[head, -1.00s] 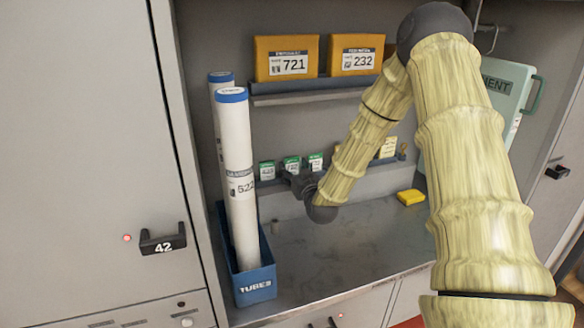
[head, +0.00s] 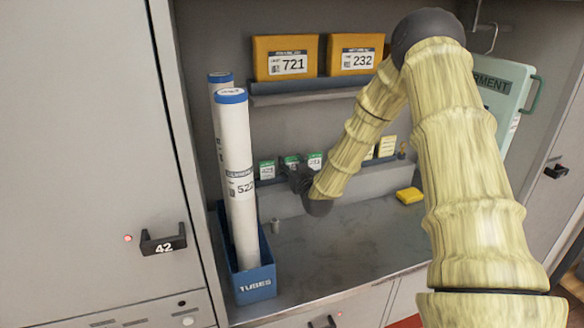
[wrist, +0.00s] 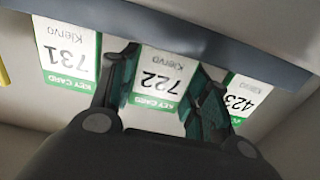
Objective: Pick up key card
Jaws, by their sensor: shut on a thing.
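Several white and green key cards stand in a row on the low rail at the back of the cubby. In the wrist view they appear upside down: card 731 (wrist: 66,50) at left, card 722 (wrist: 158,75) in the middle, card 423 (wrist: 245,95) at right. My gripper (wrist: 166,84) has one finger at each side edge of card 722 and is shut on it. The card's top is still by the rail. In the head view my gripper (head: 297,178) is small and dark in front of the cards, hiding part of card 722 (head: 291,162).
White tubes (head: 234,150) stand in a blue bin (head: 255,283) left of my gripper. Yellow boxes (head: 286,58) sit on a shelf above. A small metal cylinder (head: 275,227) and a yellow block (head: 409,195) are on the counter. The counter's front middle is clear.

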